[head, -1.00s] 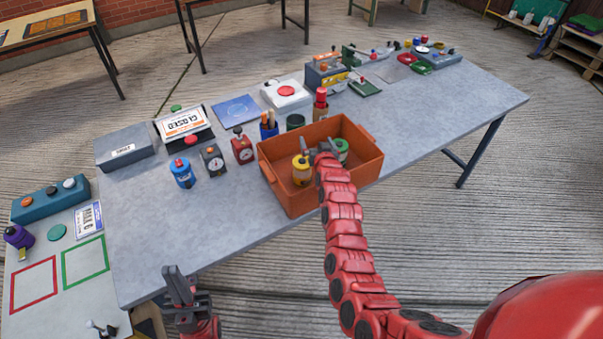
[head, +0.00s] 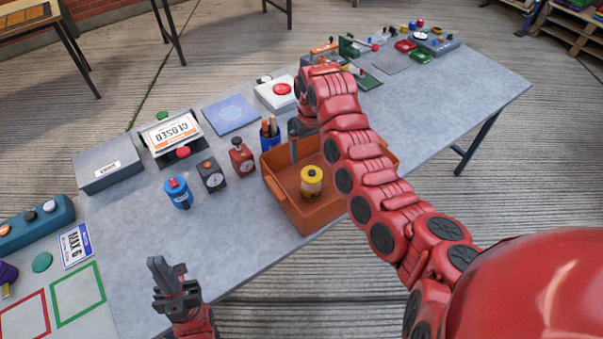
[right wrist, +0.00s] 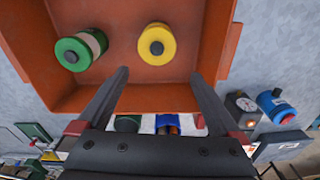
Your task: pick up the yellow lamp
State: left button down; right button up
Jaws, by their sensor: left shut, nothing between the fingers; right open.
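The yellow lamp (head: 312,182), a yellow cylinder with a dark knob on top, stands upright in the orange crate (head: 291,213). In the right wrist view the yellow lamp (right wrist: 157,46) is just beyond and between my open fingers, apart from them. A green lamp (right wrist: 80,50) stands beside it in the crate; my right arm hides it in the head view. My right gripper (right wrist: 160,72) is open and empty above the crate's back side; in the head view my arm mostly hides it. My left gripper (head: 167,268) is shut and empty over the table's front left edge.
Behind and left of the crate stand a pen cup (head: 270,134), a red timer (head: 242,157), a dark timer (head: 211,175) and a blue lamp (head: 178,192). A white box with a red button (head: 282,91) is further back.

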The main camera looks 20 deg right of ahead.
aim_at(311, 173)
jog(key=shift+s+d+r, duration=0.15)
jog(key=shift+s+r, duration=0.1)
jog(key=shift+s, duration=0.1)
jog(key=shift+s+f, duration=0.2)
jog(key=shift+f, duration=0.35)
jog(key=shift+s+f, duration=0.2)
jog(key=shift+f, duration=0.3)
notch_tip(311, 173, down, 5)
jog(key=shift+w+b, duration=0.15)
jog(key=shift+b, duration=1)
notch_tip(311, 173, down, 4)
jog(key=shift+d+r+p, duration=0.15)
jog(key=shift+r+p, duration=0.05)
jog(key=shift+p, duration=0.25)
jog(key=shift+f, duration=0.5)
jog(key=shift+f+p, duration=0.5)
jog(key=shift+p, duration=0.1)
notch_tip(311, 173, down, 3)
jog(key=shift+d+r+p, duration=0.1)
jog(key=shift+d+p, duration=0.05)
jog(key=shift+p, duration=0.25)
jog(key=shift+f, duration=0.75)
